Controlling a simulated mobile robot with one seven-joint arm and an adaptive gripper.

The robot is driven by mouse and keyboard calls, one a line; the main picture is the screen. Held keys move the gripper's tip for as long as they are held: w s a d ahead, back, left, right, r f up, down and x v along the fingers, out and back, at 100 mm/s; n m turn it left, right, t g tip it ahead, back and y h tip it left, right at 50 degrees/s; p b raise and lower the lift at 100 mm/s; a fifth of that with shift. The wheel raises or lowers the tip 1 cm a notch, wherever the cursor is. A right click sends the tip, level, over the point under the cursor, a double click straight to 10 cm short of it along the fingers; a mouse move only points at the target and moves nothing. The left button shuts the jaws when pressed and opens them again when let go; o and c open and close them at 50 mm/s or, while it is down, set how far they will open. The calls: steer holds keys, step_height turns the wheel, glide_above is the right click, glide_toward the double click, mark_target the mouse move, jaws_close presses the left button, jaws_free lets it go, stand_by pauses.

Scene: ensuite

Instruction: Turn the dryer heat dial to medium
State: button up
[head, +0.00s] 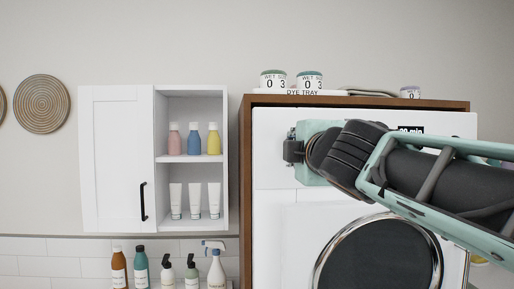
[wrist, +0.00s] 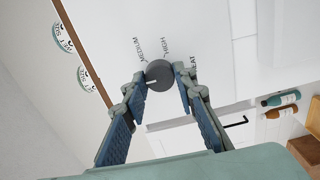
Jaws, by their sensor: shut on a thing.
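The white dryer (head: 275,215) fills the right of the head view, with its round dark door (head: 378,262) below my arm. In the wrist view the round dark grey heat dial (wrist: 158,74) sits between the two fingertips of my gripper (wrist: 160,82), which is shut on it. A short white mark on the dial points to the lower left, toward the left finger. The printed words MEDIUM and HIGH stand above the dial, and HEAT is to its right, partly covered. In the head view my gripper (head: 292,150) hides the dial.
A wooden surround (head: 246,200) frames the dryer. Jars (head: 310,80) stand on top at a tray marked DYE TRAY. A white wall cabinet (head: 117,160) with tubes and bottles hangs left. Several bottles (head: 140,268) stand below it. A lit display (head: 410,130) is partly behind my arm.

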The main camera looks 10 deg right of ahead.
steer(key=m+b, duration=0.6)
steer(key=m, duration=0.5)
steer(key=shift+f+b, duration=0.1)
steer(key=shift+b, duration=0.2)
steer(key=shift+m, duration=0.4)
steer(key=o, duration=1.2)
steer(key=shift+c, duration=0.2)
steer(key=s, duration=1.2)
